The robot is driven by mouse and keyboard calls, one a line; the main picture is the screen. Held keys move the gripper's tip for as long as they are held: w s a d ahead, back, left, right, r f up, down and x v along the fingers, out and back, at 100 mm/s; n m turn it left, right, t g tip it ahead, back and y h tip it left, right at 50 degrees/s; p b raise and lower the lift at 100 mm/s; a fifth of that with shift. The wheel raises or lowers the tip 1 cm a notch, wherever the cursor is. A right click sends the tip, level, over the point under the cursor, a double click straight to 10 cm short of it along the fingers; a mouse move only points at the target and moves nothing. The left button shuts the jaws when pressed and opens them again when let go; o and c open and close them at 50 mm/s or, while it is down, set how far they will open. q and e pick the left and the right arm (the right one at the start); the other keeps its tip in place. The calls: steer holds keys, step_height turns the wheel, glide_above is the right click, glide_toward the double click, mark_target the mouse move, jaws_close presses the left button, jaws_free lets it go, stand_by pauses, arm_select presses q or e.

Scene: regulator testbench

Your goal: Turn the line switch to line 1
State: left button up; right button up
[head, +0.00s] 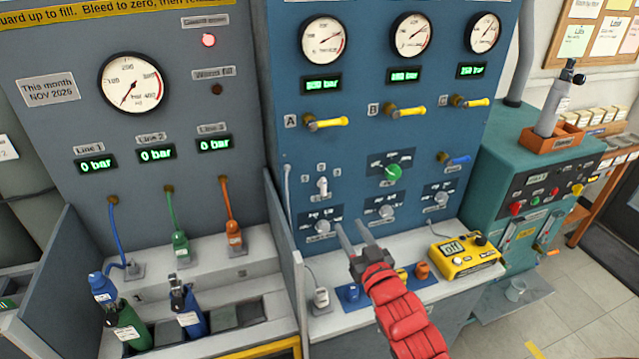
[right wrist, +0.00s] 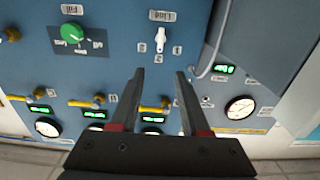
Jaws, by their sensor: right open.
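The line switch (head: 322,187) is a small white handle on the blue panel, with number marks around it. It also shows near the top middle of the right wrist view (right wrist: 160,41), where the picture is upside down. Which number it points at is too small to tell for sure. My right gripper (head: 353,233) is open and empty, its fingers pointing at the blue panel, lower and to the right of the switch in the head view. In the right wrist view the switch lies beyond the gap between the fingertips (right wrist: 160,73), apart from them. My left gripper is out of view.
A green knob (head: 393,174) is right of the switch, with several grey knobs (head: 321,228) below. Yellow-handled valves (head: 326,123) sit above. A yellow meter (head: 466,251) stands on the white ledge. A grey panel with bottles (head: 190,322) is at left.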

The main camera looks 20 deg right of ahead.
mark_target(325, 185)
steer(key=w+p, duration=0.1)
steer(key=w, duration=0.4)
steer(key=w+p, duration=0.2)
steer(key=w, duration=0.4)
steer(key=w+p, duration=0.1)
steer(key=w, duration=0.4)
steer(key=shift+w+a, duration=0.2)
steer(key=shift+a, duration=0.15)
jaws_close()
